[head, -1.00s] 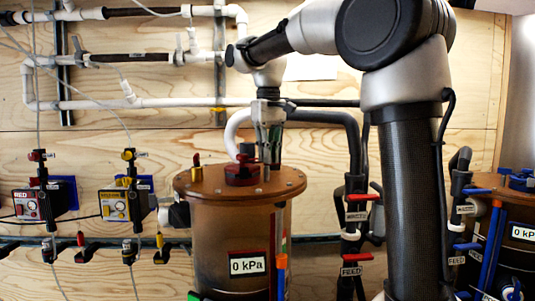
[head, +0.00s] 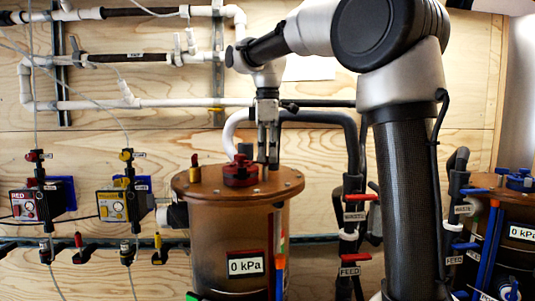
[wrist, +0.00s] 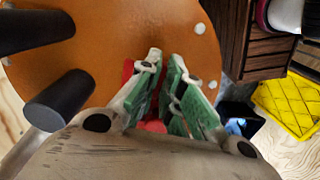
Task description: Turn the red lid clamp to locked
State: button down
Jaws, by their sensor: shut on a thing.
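The red lid clamp (head: 241,173) sits on the round copper-brown lid (head: 200,185) of the left tank, near its middle. My gripper (head: 268,163) points straight down at the clamp's right side, with its fingertips low over the lid. In the wrist view, the green-padded fingers (wrist: 164,88) are close together over the orange-brown lid (wrist: 135,30). Red of the clamp (wrist: 155,127) shows between and beside them. They are shut on part of the clamp, most of which they hide. The clamp's lock marking cannot be read.
A small red and yellow valve (head: 195,168) stands on the lid's left side. Dark pipes with red-handled valves (head: 362,197) rise just right of the tank. A second tank (head: 510,215) stands at far right. The tank's label (head: 247,266) reads 0 kPa.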

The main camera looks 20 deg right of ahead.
jog(key=shift+w+n, duration=0.1)
jog(key=shift+n, duration=1.2)
jog(key=c, duration=1.6)
grip_release()
notch_tip(320, 180, up, 12)
jog(key=shift+d, duration=0.1)
